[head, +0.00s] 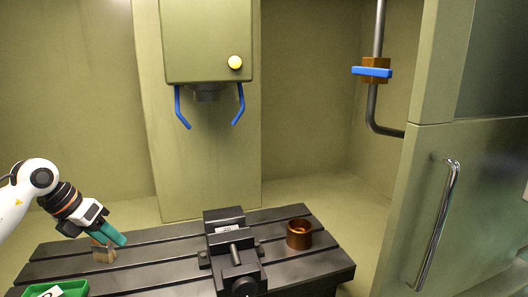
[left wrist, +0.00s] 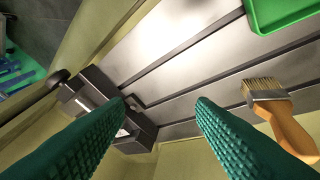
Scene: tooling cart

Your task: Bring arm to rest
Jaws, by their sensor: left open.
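My left gripper (head: 113,233) reaches in from the left in the head view, above the left end of the slotted dark table. Its two teal fingers are spread apart in the left wrist view (left wrist: 162,104), with nothing between them. A brush with an orange handle (left wrist: 285,122) and pale bristles lies to the right of the fingers in that view, apart from them. In the head view its bristles (head: 103,254) show just below the gripper, and the rest is partly hidden. My right gripper is in neither view.
A black vise (head: 237,258) sits mid-table, with a copper-coloured cup (head: 299,234) right of it. A green tray (head: 72,287) is at the table's front left. A machine head (head: 207,45) with blue nozzles hangs above. A door with a handle (head: 437,222) stands at right.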

